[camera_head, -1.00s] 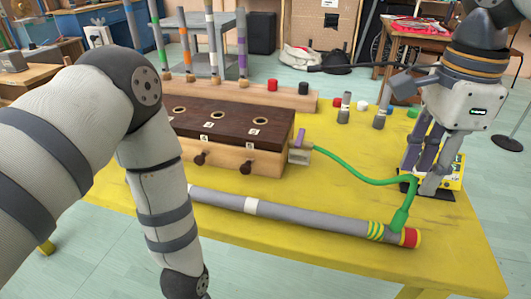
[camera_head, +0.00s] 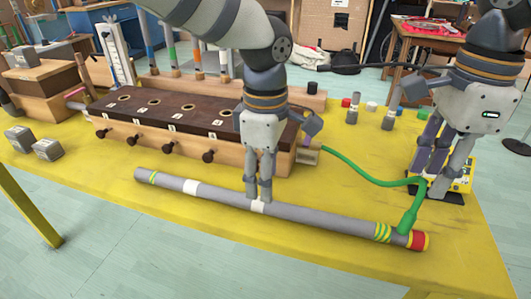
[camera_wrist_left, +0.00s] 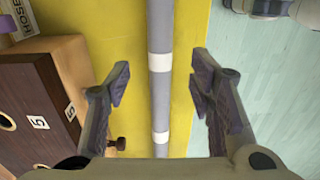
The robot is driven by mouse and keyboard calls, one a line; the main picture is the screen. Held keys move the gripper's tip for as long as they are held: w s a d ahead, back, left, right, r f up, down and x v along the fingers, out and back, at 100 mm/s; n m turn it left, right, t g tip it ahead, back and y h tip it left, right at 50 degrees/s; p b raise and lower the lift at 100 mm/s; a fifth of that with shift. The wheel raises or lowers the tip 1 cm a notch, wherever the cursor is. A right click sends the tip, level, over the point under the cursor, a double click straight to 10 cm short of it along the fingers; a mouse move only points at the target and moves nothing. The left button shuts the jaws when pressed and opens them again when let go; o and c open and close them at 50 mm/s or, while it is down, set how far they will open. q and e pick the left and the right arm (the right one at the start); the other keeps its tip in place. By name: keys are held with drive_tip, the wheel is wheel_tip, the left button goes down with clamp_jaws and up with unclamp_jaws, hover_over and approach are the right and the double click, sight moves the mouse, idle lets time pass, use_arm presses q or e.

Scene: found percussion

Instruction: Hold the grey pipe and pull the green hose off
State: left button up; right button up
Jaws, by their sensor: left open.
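The grey pipe (camera_head: 310,217) lies on the yellow table, with white bands, green-yellow stripes and a red end cap at right. The green hose (camera_head: 350,168) runs from the wooden box's right end to a green fitting (camera_head: 408,220) on the pipe near the red cap. My left gripper (camera_head: 258,198) is at the pipe's middle white band. In the left wrist view it (camera_wrist_left: 162,82) is open, one finger on each side of the pipe (camera_wrist_left: 160,100), with gaps. My right gripper (camera_head: 430,193) is by the hose's bend above the fitting; whether its fingers hold the hose is unclear.
The wooden box (camera_head: 190,122) with a dark, holed top and side pegs stands behind the pipe. A yellow device (camera_head: 460,178) sits behind my right gripper. Short grey cylinders (camera_head: 388,117) stand further back. Grey blocks (camera_head: 45,149) lie at left. The table's front is clear.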

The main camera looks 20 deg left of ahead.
sight(413, 212)
use_arm(q)
wheel_tip(413, 212, down, 7)
drive_tip(key=shift+r, duration=0.1)
clamp_jaws()
idle(0.9)
use_arm(e)
drive_tip(key=shift+o, duration=0.8)
drive_tip(key=shift+r, duration=0.1)
wheel_tip(413, 212, down, 10)
drive_tip(key=shift+f+m, duration=0.25)
drive_tip(key=shift+m, duration=0.75)
